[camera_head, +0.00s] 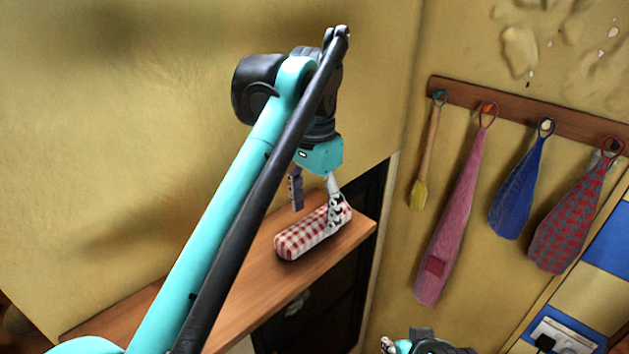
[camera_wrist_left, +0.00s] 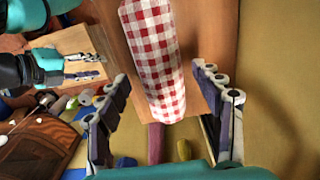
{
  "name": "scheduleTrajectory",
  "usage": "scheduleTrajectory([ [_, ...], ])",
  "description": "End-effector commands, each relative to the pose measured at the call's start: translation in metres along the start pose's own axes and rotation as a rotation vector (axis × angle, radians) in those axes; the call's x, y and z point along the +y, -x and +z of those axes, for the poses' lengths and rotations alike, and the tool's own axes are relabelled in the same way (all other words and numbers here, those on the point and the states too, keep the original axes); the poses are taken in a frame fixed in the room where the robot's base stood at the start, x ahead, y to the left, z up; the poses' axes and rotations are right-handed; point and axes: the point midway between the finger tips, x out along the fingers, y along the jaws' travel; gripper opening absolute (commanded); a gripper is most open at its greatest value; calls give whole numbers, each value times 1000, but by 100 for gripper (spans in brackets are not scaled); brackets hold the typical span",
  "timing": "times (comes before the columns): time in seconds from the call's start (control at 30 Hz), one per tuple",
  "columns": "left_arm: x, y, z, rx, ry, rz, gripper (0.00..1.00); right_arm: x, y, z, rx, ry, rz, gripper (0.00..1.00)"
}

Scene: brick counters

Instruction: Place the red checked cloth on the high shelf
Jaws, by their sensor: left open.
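A red-and-white checked cloth (camera_head: 300,240), a long rounded bundle, lies on a wooden shelf (camera_head: 290,288) near its right end. My left gripper (camera_head: 316,206) is open above the cloth's far end, one finger on each side of it as seen from the head. In the left wrist view the cloth (camera_wrist_left: 155,60) lies lengthwise between the open fingers, with gaps on both sides. I cannot tell whether a finger touches it. My right gripper (camera_wrist_left: 84,66) shows at the left of that view with its fingers apart and empty; only its top shows in the head view (camera_head: 425,344).
A hook rack (camera_head: 520,108) on the right wall holds a yellow-ended utensil (camera_head: 420,185), a pink cloth (camera_head: 455,220), a blue cloth (camera_head: 520,195) and a red-grey checked cloth (camera_head: 575,225). A plain wall stands behind the shelf. The shelf's front left part is bare.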

Motion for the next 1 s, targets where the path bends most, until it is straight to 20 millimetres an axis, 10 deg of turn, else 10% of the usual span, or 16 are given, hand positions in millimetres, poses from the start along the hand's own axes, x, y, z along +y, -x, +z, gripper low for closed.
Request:
scheduleTrajectory([
  [0.4,0,79,-1,0,0,0,66,0,10,-8,0,0,0,40],
  [1.0,0,91,0,0,0,0,66,0,13,-10,0,0,0,40],
])
